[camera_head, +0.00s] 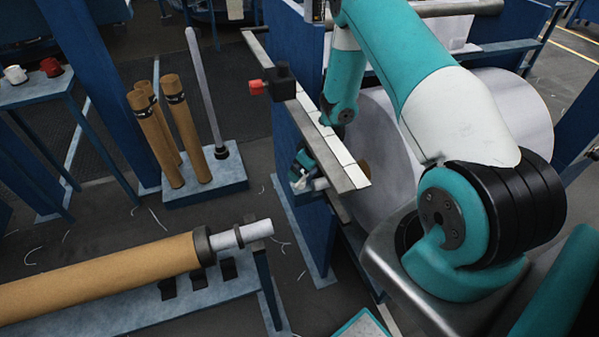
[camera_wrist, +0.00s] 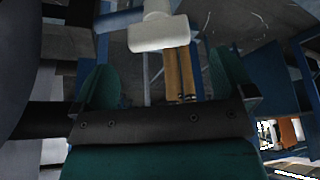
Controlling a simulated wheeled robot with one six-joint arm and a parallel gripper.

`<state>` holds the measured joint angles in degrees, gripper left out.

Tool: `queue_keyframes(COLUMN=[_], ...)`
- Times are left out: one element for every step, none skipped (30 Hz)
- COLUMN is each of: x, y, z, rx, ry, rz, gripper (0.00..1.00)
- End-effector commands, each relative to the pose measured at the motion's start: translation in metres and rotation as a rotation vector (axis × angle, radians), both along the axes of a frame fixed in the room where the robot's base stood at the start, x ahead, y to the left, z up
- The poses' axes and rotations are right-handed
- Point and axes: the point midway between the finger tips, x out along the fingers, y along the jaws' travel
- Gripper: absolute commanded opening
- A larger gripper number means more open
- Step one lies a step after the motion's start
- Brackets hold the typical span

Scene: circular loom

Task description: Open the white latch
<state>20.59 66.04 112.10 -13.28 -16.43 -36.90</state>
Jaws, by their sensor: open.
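The white latch (camera_wrist: 158,32) shows in the wrist view as a rounded white T-shaped handle at the top centre. My gripper (camera_wrist: 163,68) is open, with one teal finger on each side of the picture. The latch lies beyond the fingertips, roughly between them, and nothing is held. In the head view, a small white part (camera_head: 300,182), probably the latch, shows beside the blue frame below the metal rail. My arm comes down behind that rail, so I cannot make out the fingers clearly there.
The long metal rail (camera_head: 346,166) runs close to my arm, with a red-and-black switch (camera_head: 270,82) beside it. A large pale roll (camera_head: 386,150) stands behind. Brown tubes (camera_head: 190,128) stand on a rack to the left. A brown roll (camera_head: 110,277) lies at the front left.

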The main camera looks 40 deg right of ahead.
Motion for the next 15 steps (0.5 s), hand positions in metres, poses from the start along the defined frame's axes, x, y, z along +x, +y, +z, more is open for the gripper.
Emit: queue_keyframes(x=[0.003,0.005,0.008,0.01,0.012,0.013,0.015,0.016,0.018,0.019,0.019,0.019,0.02,0.02,0.021], y=[0.001,0.001,0.002,0.002,0.002,0.003,0.003,0.003,0.003,0.003,0.003,0.003,0.003,0.003,0.003], z=[-0.01,-0.015,-0.021,-0.026,-0.031,-0.036,-0.039,-0.042,-0.045,-0.047,-0.049,-0.051,-0.052,-0.052,-0.052], rx=[0.0,0.001,0.0,0.001,0.0,0.0,0.001,0.001,0.0,0.0,0.001,0.0,0.0,0.0,0.001], ry=[0.002,0.001,0.001,0.001,0.001,0.001,0.0,0.001,0.0,0.0,0.001,0.001,0.0,0.0,0.0], rz=[0.0,0.0,-0.001,-0.001,-0.002,-0.002,-0.002,-0.003,-0.002,-0.003,-0.003,-0.003,-0.003,-0.003,-0.004], gripper=[1.0,1.0,1.0,1.0,1.0,1.0,1.0,1.0,1.0,1.0,1.0,1.0,1.0,1.0,1.0])
